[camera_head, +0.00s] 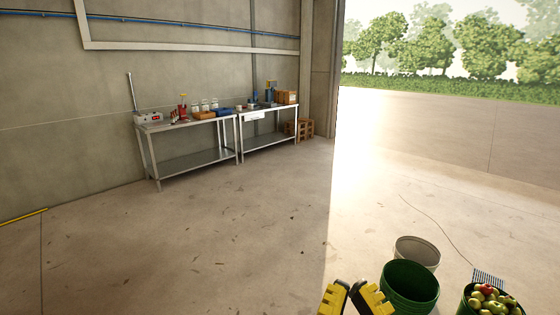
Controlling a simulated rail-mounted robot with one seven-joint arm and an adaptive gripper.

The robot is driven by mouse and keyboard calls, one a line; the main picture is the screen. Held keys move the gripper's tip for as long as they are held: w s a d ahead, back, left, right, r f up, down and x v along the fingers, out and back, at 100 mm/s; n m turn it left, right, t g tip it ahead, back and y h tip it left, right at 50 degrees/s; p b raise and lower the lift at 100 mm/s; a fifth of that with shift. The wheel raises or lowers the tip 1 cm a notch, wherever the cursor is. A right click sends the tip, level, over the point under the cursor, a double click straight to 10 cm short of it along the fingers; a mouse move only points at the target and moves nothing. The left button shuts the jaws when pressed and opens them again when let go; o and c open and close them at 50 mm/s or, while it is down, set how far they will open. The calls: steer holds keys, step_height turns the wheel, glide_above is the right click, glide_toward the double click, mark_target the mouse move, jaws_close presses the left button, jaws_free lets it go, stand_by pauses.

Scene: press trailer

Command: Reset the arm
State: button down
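My gripper (350,287) shows at the bottom edge, right of the middle, as two yellow and black fingers. The fingertips are close together with a narrow gap between them, and nothing shows in that gap. The rest of the gripper and the arm are cut off below the frame, so I cannot tell how far it is opened. The gripper appears just left of a dark green bucket (411,281) in the picture.
A pale bucket (418,249) stands behind the green one. A green bucket of apples (490,301) is at bottom right, by a blue slatted item (488,277). Two metal workbenches (196,165) with tools stand along the wall. The middle floor is clear.

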step_height(320, 180, up, 28)
steer(key=p, duration=2.4)
steer(key=shift+f+p, duration=0.15)
steer(key=shift+p, duration=0.15)
